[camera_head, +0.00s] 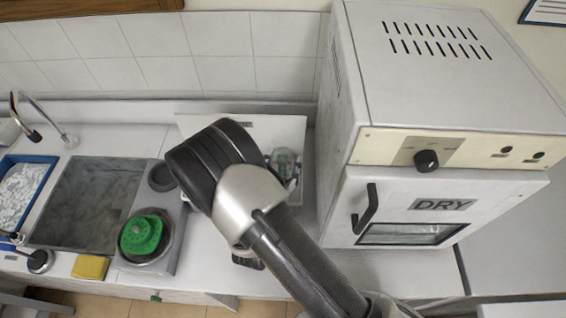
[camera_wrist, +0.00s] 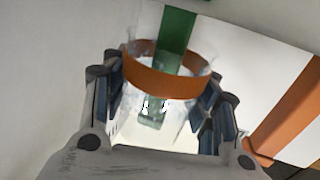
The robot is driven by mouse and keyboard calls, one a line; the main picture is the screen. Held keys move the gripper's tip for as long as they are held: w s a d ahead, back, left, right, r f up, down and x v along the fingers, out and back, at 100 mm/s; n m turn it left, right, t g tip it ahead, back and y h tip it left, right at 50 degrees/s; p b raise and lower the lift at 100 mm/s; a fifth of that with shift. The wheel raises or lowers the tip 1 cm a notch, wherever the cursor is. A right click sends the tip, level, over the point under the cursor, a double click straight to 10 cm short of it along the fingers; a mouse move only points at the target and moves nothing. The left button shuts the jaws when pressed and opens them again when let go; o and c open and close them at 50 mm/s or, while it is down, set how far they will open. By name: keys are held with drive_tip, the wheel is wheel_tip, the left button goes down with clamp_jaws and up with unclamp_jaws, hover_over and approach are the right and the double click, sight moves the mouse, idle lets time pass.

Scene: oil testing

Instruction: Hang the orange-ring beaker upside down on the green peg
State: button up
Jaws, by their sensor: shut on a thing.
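The orange-ring beaker (camera_wrist: 165,78) is clear glass with a wide orange band. In the wrist view it sits between the two dark fingers of my gripper (camera_wrist: 163,92), which is shut on it. The green peg (camera_wrist: 177,38) shows as a green strip above the band, and green also shows through the glass below it. I cannot tell whether the peg is inside the beaker or behind it.
A white drying oven (camera_head: 440,80) marked DRY stands close on the right. A yellow sponge (camera_head: 90,267) lies at the front. An orange strip (camera_wrist: 290,105) crosses the wrist view's right side.

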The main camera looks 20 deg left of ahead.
drive_tip(key=shift+f, duration=0.3)
drive_tip(key=o, duration=1.2)
drive_tip(key=shift+c, duration=0.2)
drive_tip(key=shift+s, duration=0.1)
drive_tip(key=s, duration=1.2)
